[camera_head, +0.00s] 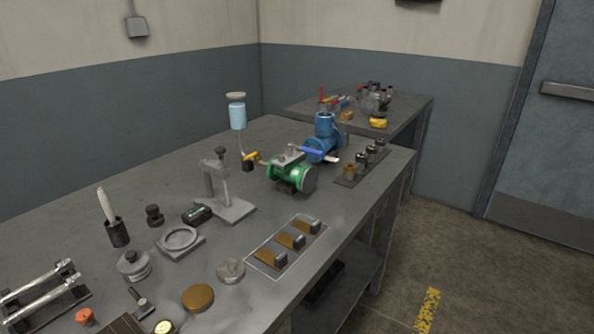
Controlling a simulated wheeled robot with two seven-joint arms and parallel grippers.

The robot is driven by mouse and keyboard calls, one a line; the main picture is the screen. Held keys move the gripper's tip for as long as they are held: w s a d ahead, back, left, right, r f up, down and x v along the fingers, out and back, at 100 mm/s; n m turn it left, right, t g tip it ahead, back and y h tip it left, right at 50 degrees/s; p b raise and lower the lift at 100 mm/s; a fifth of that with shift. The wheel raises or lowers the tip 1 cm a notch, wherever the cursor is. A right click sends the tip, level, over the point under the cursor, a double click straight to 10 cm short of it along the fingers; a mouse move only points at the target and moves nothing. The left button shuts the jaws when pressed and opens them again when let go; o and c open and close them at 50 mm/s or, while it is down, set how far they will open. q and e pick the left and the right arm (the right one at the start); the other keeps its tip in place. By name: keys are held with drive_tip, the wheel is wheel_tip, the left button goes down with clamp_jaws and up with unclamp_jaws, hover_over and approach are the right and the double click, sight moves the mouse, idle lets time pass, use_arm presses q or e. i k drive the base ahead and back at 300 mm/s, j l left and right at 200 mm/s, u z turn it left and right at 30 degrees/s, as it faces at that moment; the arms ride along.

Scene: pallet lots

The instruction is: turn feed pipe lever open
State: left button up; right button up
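A green pipe valve (288,175) lies on the grey workbench (225,250) near its far right part. A blue pipe fitting (324,128) stands just behind it. A lever with a blue grip (306,150) runs roughly level above the green valve, pointing right. A yellow-gripped lever (251,157) sticks out on the left side of the green valve. I cannot tell which lever belongs to the feed pipe, as the parts overlap. Neither of my grippers is in view.
A press-like stand (222,190) stands left of the valve. A panel with brown-and-grey blocks (287,245) lies in front. A rack of small cylinders (362,165) is to the right. A light blue bottle (237,115) stands behind. A second table (410,108) is beyond.

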sight(257, 153)
drive_tip(key=i+l+u, duration=0.25)
drive_tip(key=u, duration=0.2)
drive_tip(key=i+l+u, duration=0.4)
drive_tip(key=i+l, duration=0.05)
